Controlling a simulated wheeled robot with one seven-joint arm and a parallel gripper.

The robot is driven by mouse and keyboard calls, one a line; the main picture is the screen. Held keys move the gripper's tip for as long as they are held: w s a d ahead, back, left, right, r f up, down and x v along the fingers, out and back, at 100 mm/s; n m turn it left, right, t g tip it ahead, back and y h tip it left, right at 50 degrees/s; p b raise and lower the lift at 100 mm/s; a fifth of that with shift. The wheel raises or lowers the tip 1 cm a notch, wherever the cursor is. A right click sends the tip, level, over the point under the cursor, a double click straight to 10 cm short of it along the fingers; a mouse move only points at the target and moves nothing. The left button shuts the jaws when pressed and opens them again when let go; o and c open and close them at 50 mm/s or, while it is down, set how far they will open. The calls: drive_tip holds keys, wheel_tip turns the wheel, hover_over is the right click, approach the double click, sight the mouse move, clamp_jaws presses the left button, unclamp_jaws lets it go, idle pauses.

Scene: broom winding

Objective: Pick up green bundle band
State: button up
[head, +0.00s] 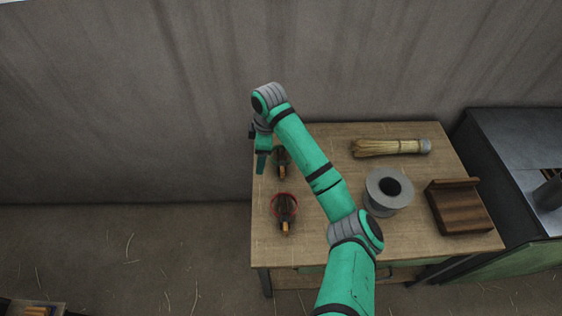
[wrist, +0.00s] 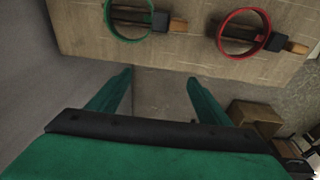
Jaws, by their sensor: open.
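The green bundle band (wrist: 107,26) is a thin green ring at the top of the wrist view. It stands around a dark holder with a wooden part on the table. In the head view my arm mostly hides it, and only the dark holder (head: 282,160) shows clearly there. My gripper (wrist: 158,82) is open and empty, its two green fingers apart. In the wrist view the fingertips are below the band and the table edge, apart from both. In the head view my gripper (head: 262,160) is at the table's left edge, beside the holder.
A red band (wrist: 243,33) rings a similar holder, nearer the front in the head view (head: 284,206). The table (head: 330,140) also bears a straw bundle (head: 390,147), a grey spool (head: 389,207) and a wooden block (head: 459,208). A wall stands behind.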

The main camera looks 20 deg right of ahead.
drive_tip(key=g+h, duration=0.1)
approach(283, 166)
drive_tip(key=a, duration=0.1)
drive_tip(key=f, duration=0.5)
drive_tip(key=shift+w+d+f, duration=0.2)
drive_tip(key=shift+w+f, duration=0.05)
drive_tip(key=shift+w+d+f, duration=0.1)
drive_tip(key=shift+f, duration=1.2)
drive_tip(key=shift+w+d+f, duration=0.1)
drive_tip(key=shift+f, duration=1.25)
drive_tip(key=shift+a, duration=0.1)
drive_tip(key=c, duration=1.2)
drive_tip(key=shift+s, duration=0.1)
drive_tip(key=shift+s, duration=0.1)
